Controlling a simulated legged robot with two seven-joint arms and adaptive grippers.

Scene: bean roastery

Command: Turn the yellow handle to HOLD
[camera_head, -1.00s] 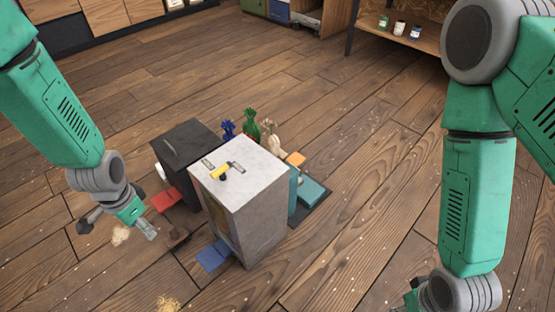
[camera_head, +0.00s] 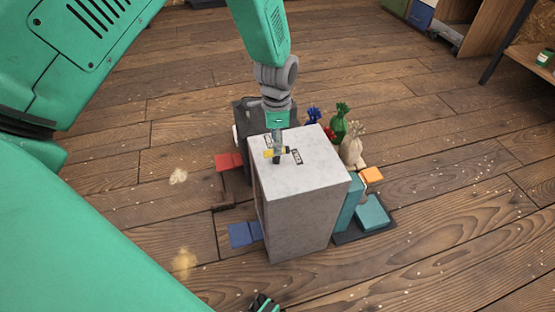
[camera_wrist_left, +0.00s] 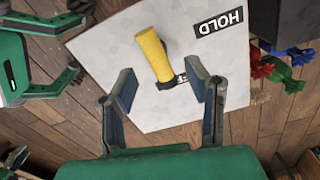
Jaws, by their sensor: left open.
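The yellow handle (camera_wrist_left: 153,54) sits on the light grey top of a box-shaped cabinet (camera_head: 310,210). In the left wrist view its near end points at a partly covered label (camera_wrist_left: 172,82) that shows "FF"; the HOLD label (camera_wrist_left: 218,22) is off to the upper right. In the head view the handle (camera_head: 268,153) is partly hidden by my left gripper (camera_head: 277,158). My left gripper is open above the cabinet top, its fingers (camera_wrist_left: 165,72) on either side of the handle's near end; contact is unclear. My right gripper (camera_wrist_left: 80,43) appears open and empty at the left.
A dark box (camera_head: 245,118) stands behind the cabinet. Blue, green and beige tied bags (camera_head: 351,147) stand to its right. Red, blue and teal blocks (camera_head: 371,213) lie around its base. Wooden floor is open to the right.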

